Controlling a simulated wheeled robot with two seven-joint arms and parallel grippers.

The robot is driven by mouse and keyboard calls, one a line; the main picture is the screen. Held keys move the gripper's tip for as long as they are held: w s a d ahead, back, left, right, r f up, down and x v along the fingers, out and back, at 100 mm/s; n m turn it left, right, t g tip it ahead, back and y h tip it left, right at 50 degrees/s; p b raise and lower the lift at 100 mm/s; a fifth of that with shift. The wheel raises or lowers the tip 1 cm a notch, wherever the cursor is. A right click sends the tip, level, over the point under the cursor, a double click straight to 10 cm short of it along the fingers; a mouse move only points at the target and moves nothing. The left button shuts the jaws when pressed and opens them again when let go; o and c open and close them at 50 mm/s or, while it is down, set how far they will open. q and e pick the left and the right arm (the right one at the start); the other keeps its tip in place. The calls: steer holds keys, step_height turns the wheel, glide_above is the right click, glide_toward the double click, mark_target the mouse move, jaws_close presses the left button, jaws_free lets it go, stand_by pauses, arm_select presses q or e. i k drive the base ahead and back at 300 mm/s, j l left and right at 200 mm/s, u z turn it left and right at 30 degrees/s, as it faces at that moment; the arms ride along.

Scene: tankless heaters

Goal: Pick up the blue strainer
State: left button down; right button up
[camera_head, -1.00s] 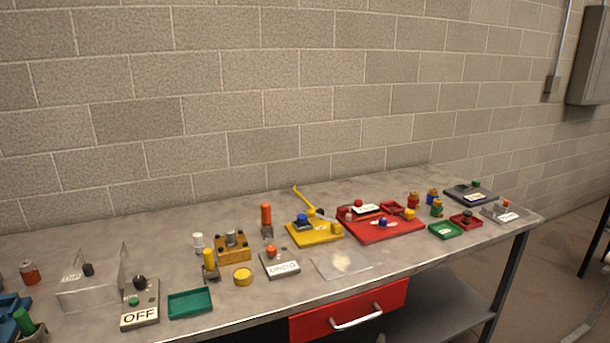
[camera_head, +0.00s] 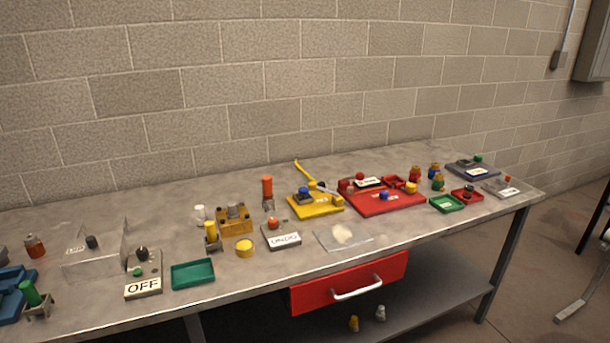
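Several blue parts are in view, and I cannot tell for sure which is the blue strainer. A small cylinder with a blue top (camera_head: 433,170) stands among coloured cylinders on the right of the table. A blue knob-like part (camera_head: 305,191) sits on the yellow board (camera_head: 325,208). A small blue piece (camera_head: 384,195) sits on the red board (camera_head: 400,203). A blue block (camera_head: 10,298) is cut off by the left edge. Neither of my grippers is in view.
The long grey table (camera_head: 130,205) runs along a block wall. A red drawer (camera_head: 350,282) hangs under its front edge. A green tray (camera_head: 192,273), an OFF box (camera_head: 143,288) and an UNDO box (camera_head: 281,238) stand near the front. The table's back strip is mostly clear.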

mark_target(303, 192)
steer(key=i+l+u, duration=0.15)
steer(key=i+l, duration=0.9)
steer(key=i+l+u, duration=0.15)
steer(key=i+l, duration=1.05)
